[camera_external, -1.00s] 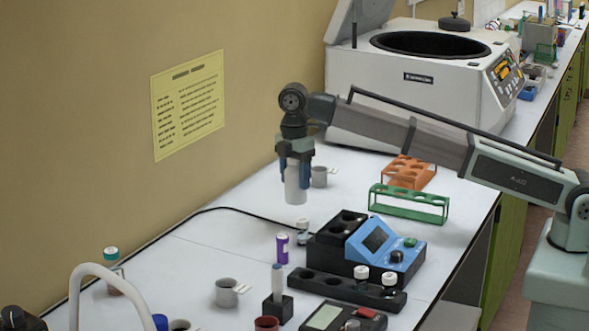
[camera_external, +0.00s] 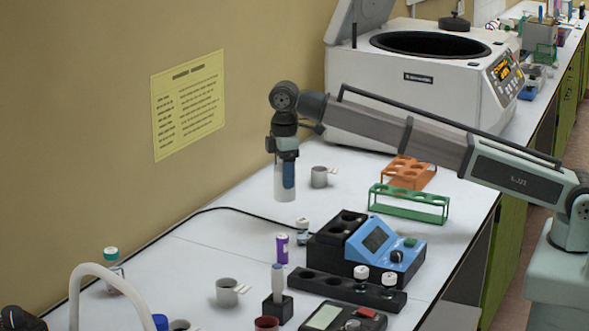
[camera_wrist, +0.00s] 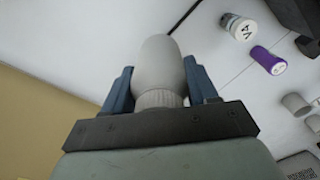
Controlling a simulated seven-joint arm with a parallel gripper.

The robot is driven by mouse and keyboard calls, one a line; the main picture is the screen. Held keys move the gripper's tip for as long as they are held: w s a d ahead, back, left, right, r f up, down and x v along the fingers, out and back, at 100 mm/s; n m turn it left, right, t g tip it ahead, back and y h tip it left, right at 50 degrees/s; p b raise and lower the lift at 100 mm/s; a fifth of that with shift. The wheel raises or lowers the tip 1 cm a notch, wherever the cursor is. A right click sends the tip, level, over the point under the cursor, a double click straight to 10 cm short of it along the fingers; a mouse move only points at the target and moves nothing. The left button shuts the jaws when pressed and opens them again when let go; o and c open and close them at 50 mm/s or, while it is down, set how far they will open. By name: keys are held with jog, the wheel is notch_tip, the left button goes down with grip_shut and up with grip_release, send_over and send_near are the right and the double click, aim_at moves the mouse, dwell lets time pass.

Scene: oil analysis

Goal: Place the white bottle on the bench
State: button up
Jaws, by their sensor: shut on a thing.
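The white bottle (camera_external: 279,188) is upright in the external view, between the fingers of my gripper (camera_external: 287,172). Its lower end is at or just above the white bench top (camera_external: 230,258); I cannot tell whether it touches. In the wrist view the bottle (camera_wrist: 158,70) fills the space between the two blue fingers of my gripper (camera_wrist: 160,88), which are shut on it near its ribbed neck. The bottle's upper part is hidden by the gripper in the external view.
A grey cup (camera_external: 319,177) stands close to the right of the bottle. Orange (camera_external: 408,172) and green racks (camera_external: 409,203) are further right. A black cable (camera_external: 235,209) runs in front. A purple tube (camera_external: 282,248) and a blue instrument (camera_external: 383,245) stand nearer. The wall is behind left.

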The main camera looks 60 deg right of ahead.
jog(key=w, duration=1.8)
jog(key=shift+s+f, duration=0.1)
jog(key=shift+f, duration=3.05)
jog(key=shift+w+f, duration=0.25)
jog(key=shift+f, duration=0.1)
jog(key=shift+f, duration=0.1)
jog(key=o, duration=1)
notch_tip(320, 180, up, 12)
jog(key=shift+r, duration=0.1)
